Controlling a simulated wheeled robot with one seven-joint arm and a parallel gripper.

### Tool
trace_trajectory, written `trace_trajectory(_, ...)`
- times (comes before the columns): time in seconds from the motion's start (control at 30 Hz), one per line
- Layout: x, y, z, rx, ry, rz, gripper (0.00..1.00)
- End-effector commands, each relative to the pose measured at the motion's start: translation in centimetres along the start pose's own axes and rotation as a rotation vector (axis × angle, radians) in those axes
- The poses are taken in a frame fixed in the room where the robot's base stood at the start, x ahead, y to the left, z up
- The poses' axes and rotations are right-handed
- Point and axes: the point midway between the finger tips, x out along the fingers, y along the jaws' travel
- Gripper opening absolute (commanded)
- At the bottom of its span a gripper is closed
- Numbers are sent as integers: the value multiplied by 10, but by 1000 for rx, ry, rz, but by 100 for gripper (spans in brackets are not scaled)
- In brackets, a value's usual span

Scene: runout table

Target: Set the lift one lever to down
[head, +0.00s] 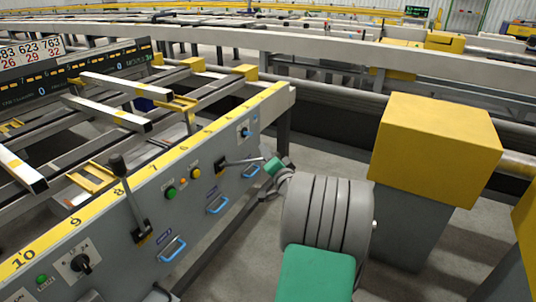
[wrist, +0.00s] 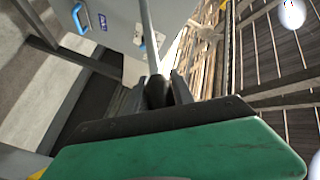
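A lever (head: 238,161) on the right part of the grey control panel sticks out nearly level toward my gripper (head: 280,165). In the wrist view its metal rod (wrist: 149,35) runs down to a black knob (wrist: 158,92). The knob sits between the two dark fingers of my gripper (wrist: 158,98), which appear closed against it on both sides. A second lever (head: 130,200) with a black knob stands tilted upward further left on the panel. I cannot read a label that tells which one is lift one.
The panel (head: 205,180) also carries a green button (head: 170,192), a yellow button (head: 196,173), a rotary switch (head: 82,263) and blue handles (head: 172,249). A yellow-topped block (head: 436,145) stands right of my arm. Pale floor (head: 245,235) shows between panel and arm.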

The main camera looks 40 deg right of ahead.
Motion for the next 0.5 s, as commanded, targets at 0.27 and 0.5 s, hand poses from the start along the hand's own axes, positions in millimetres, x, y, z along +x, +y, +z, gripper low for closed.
trace_trajectory(0.27, 0, 0, 0, 0, 0, 0, 6)
trace_trajectory(0.5, 0, 0, 0, 0, -1, 0, 0)
